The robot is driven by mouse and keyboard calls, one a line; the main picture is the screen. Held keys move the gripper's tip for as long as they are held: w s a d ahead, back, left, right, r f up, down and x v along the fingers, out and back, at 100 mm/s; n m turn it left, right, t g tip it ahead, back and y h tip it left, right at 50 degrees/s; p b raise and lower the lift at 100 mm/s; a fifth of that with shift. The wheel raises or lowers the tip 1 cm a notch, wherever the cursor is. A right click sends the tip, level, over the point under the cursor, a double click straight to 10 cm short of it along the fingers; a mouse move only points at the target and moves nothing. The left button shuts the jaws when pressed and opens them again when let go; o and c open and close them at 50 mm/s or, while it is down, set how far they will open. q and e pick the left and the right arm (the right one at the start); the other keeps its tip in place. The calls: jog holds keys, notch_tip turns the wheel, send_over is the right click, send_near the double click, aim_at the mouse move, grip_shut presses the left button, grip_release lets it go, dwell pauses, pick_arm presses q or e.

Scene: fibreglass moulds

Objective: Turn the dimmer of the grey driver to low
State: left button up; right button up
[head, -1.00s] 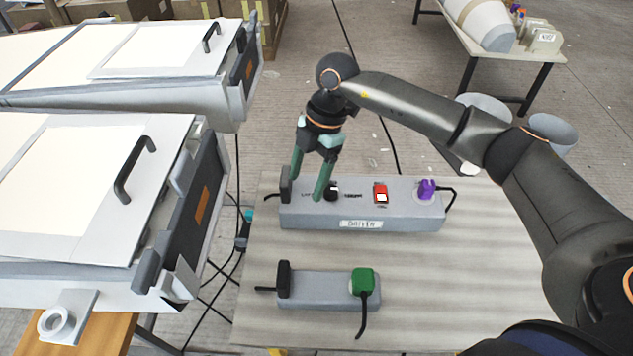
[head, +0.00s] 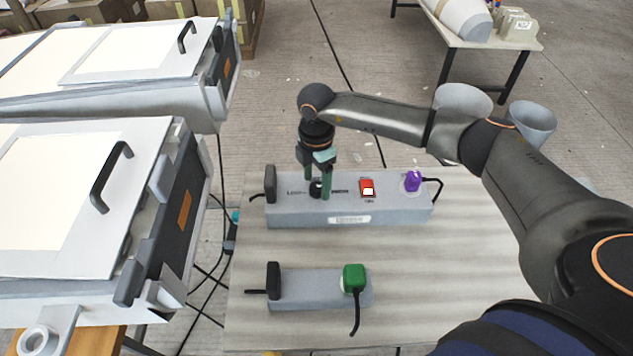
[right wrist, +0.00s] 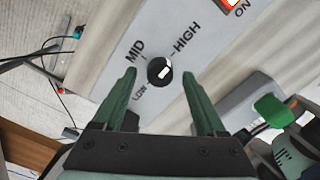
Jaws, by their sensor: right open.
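The grey driver (head: 385,209) is a long box on the table with a printed scale and a small black dimmer knob (head: 315,191). In the right wrist view the knob (right wrist: 156,71) has a white mark on its right part; LOW, MID and HIGH are printed around it. I cannot tell for sure which label the mark points at. My right gripper (head: 317,188) is open above the driver, its green fingers on either side of the knob. The wrist view shows clear gaps between both fingers and the knob. My left gripper is not in view.
A red switch (head: 367,188) and a purple plug (head: 412,181) sit on the driver, right of the knob. A smaller grey box with a green plug (head: 354,278) lies in front. Moulds with black handles (head: 110,177) stand at left. The table's right part (head: 470,260) is clear.

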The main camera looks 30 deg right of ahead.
jog(key=shift+f, duration=0.55)
grip_shut()
